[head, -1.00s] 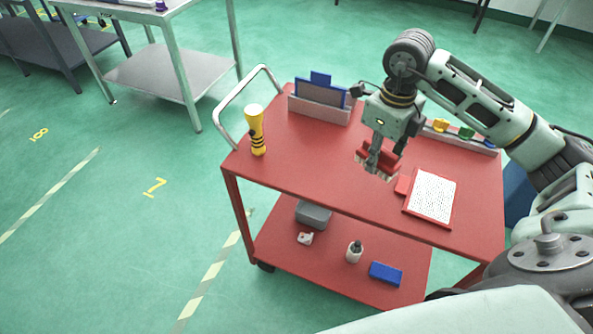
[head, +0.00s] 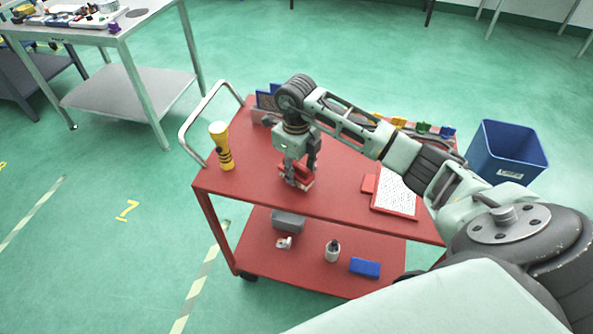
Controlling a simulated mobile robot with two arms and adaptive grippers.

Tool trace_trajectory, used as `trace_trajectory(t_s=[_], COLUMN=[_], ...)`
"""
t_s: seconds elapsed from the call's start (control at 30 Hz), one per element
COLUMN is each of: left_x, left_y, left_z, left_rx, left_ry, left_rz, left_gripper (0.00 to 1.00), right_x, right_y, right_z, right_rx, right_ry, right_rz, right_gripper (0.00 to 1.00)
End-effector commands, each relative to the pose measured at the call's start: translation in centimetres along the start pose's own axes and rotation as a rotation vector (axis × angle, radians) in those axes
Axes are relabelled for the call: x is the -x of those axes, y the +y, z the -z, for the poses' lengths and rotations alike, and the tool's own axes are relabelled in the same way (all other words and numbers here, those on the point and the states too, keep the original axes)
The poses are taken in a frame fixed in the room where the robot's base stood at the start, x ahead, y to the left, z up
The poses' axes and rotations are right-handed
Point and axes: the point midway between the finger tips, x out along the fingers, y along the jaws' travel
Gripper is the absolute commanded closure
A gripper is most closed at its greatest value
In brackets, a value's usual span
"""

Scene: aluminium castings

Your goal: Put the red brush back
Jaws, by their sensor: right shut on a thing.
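My right gripper (head: 296,181) is shut on the red brush (head: 293,171), over the middle left of the red trolley's top (head: 335,185). The brush has a red body with a pale edge of bristles below, partly hidden by the fingers. I cannot tell whether it touches the top. A rack along the trolley's far right edge holds a yellow item, an orange item (head: 398,122), a green item (head: 423,127) and a blue item (head: 447,132). My arm hides part of this rack. My left gripper is not in view.
A yellow torch (head: 221,147) stands upright left of the gripper. A blue-backed holder (head: 266,101) is behind it, partly hidden. A red clipboard with paper (head: 396,191) lies to the right. A blue bin (head: 505,152) stands beyond the trolley. The lower shelf (head: 310,262) holds several small things.

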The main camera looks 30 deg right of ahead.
Motion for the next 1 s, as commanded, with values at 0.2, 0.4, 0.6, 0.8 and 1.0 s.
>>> trace_trajectory(t_s=[0.2, 0.4, 0.6, 0.8, 1.0], left_x=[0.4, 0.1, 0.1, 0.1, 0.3], left_y=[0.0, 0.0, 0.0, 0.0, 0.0], left_z=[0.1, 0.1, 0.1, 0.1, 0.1], left_rx=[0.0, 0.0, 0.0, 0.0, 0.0], left_ry=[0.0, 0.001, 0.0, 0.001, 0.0], left_rz=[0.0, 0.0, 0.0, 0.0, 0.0], left_gripper=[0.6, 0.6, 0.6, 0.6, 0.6], right_x=[-1.3, -1.6, -1.6, -1.6, -1.3], right_y=[0.0, 0.0, 0.0, 0.0, 0.0], right_z=[0.0, 0.0, 0.0, 0.0, 0.0], right_rx=[0.0, 0.0, 0.0, 0.0, 0.0], right_ry=[-0.002, -0.001, -0.001, -0.001, -0.001], right_rz=[0.0, 0.0, 0.0, 0.0, 0.0], right_gripper=[0.94, 0.94, 0.56, 0.51, 0.51])
